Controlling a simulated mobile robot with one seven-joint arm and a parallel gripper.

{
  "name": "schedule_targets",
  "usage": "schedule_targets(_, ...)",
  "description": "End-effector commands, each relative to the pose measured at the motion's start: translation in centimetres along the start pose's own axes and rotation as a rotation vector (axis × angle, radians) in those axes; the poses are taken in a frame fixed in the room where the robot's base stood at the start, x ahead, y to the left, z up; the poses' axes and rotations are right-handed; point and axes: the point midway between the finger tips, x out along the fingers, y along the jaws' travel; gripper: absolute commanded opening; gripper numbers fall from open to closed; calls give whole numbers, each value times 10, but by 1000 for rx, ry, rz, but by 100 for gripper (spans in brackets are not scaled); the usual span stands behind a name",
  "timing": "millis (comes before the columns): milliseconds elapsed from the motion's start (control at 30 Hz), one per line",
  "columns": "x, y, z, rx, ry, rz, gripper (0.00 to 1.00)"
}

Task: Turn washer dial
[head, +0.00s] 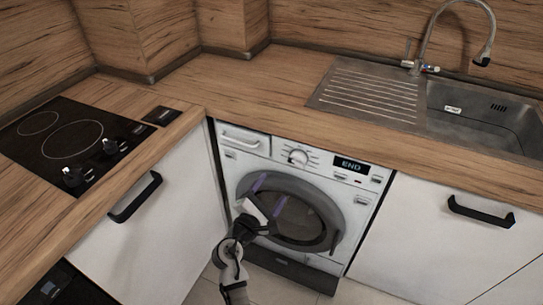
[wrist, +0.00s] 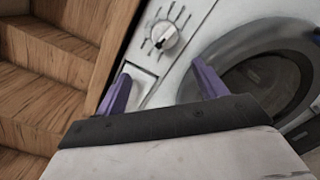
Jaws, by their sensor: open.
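The washer (head: 361,192) is a white front loader under the wooden counter, with a dark round door (head: 290,212) and a small display reading END. Its dial (head: 298,157) is a round white knob with a dark pointer mark, left of the display. In the wrist view the dial (wrist: 165,36) sits above the gap between my fingers, ringed by printed marks. My gripper (head: 258,194) has two purple fingers and is in front of the left part of the door, below the dial. In the wrist view my gripper (wrist: 160,85) is open and empty, apart from the dial.
The counter (head: 245,85) overhangs the washer. A cooktop (head: 72,140) with black knobs is at left, and a steel sink (head: 470,110) with a tap is at right. White cabinets with black handles (head: 136,197) flank the washer. The detergent drawer (head: 240,138) is at its upper left.

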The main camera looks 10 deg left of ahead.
Motion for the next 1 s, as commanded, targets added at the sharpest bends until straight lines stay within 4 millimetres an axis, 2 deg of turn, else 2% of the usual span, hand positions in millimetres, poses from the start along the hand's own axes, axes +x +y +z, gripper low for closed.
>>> schedule_targets(67,2,-10,4,-46,-18,-24,71)
schedule_targets(233,21,-10,5,-51,-22,-26,71)
schedule_targets(700,115,-11,7,-45,-19,-24,71)
schedule_targets(833,130,-12,6,-46,-18,-23,71)
schedule_targets(1000,138,-12,5,-45,-17,-22,71)
